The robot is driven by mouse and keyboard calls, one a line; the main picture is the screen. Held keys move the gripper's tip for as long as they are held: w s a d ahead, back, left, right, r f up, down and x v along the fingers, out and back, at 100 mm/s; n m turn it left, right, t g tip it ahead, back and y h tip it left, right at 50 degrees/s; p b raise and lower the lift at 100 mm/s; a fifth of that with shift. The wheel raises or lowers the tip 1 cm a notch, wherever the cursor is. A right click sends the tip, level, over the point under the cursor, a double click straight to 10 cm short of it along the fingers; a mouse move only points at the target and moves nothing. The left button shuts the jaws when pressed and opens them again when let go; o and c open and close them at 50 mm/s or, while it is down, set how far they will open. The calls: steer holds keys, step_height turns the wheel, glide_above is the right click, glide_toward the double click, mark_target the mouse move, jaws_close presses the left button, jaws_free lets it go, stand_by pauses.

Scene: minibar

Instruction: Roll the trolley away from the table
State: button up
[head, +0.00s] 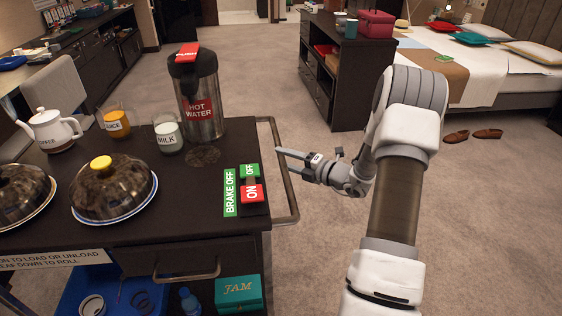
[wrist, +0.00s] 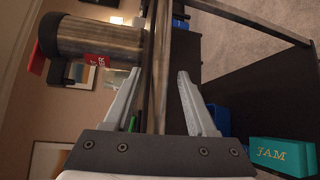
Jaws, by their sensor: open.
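The dark-topped trolley (head: 180,215) fills the left front of the head view. Its metal push handle (head: 292,205) stands out from the trolley's right side. My gripper (head: 281,162) is open at this handle, fingers pointing left. In the wrist view the handle bar (wrist: 158,60) runs between the two spread fingers (wrist: 158,75), with a gap on each side. A brake control with red ON and green OFF parts (head: 250,184) sits on the trolley top near the handle. Beside it a green strip (head: 230,193) reads BRAKE OFF. The table is not identifiable.
The trolley carries a hot water flask (head: 200,105), a coffee pot (head: 50,130), juice and milk glasses, and domed plates (head: 113,190). A teal JAM box (head: 238,293) is below. A dark shelf unit (head: 340,65) and a bed (head: 465,70) stand beyond.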

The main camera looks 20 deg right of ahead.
steer(key=shift+x, duration=0.9)
steer(key=shift+c, duration=0.4)
jaws_close()
stand_by(0.5)
